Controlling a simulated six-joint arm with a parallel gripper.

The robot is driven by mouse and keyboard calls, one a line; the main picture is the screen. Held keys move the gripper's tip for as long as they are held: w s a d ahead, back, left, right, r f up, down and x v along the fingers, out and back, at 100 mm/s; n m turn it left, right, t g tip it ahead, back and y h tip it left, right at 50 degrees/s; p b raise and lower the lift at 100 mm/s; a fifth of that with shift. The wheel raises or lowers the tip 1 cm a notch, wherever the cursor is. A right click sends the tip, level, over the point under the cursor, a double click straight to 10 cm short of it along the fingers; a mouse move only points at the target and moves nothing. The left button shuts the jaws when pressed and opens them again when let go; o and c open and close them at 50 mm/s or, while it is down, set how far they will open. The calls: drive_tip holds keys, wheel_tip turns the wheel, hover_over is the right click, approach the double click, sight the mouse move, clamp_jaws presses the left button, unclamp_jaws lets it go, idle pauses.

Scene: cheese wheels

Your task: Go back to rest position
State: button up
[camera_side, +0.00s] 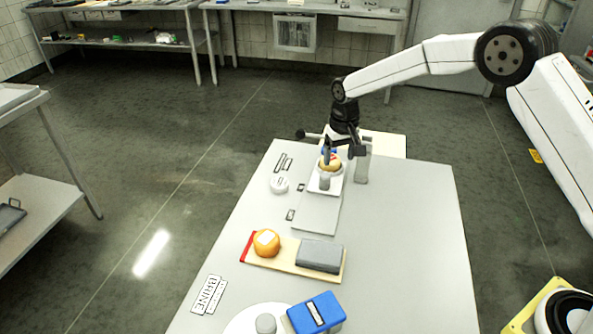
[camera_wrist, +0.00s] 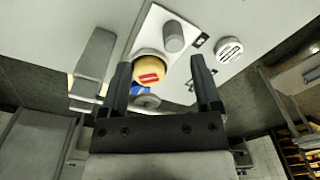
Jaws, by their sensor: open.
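My gripper (camera_side: 341,152) is open over the far end of the work table, and its two fingers also show in the wrist view (camera_wrist: 160,66). A yellow cheese wheel (camera_wrist: 149,69) with a red label appears between and beyond the fingertips. In the side view the same cheese (camera_side: 331,165) is partly hidden by my gripper. It rests in a pale round holder on a white plate (camera_wrist: 150,27). I cannot tell whether the fingers are above the cheese or around it. An orange cheese wheel (camera_side: 266,243) with a white label lies on a wooden board (camera_side: 295,268) nearer the front.
A grey block (camera_side: 319,256) shares the board. A blue device (camera_side: 316,313) and a white disc (camera_side: 250,318) stand at the front. A grey cylinder (camera_wrist: 174,37) stands beside the yellow cheese, and a grey upright post (camera_side: 362,167) is close right of my gripper. The table's right side is clear.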

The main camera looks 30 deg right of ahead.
drive_tip(key=s+d+r+n+t, duration=0.1)
drive_tip(key=s, duration=1.3)
drive_tip(key=s+d+r+t, duration=0.1)
drive_tip(key=s+d+r, duration=0.1)
drive_tip(key=s, duration=1.2)
drive_tip(key=shift+r+n, duration=0.15)
drive_tip(key=shift+n, duration=0.25)
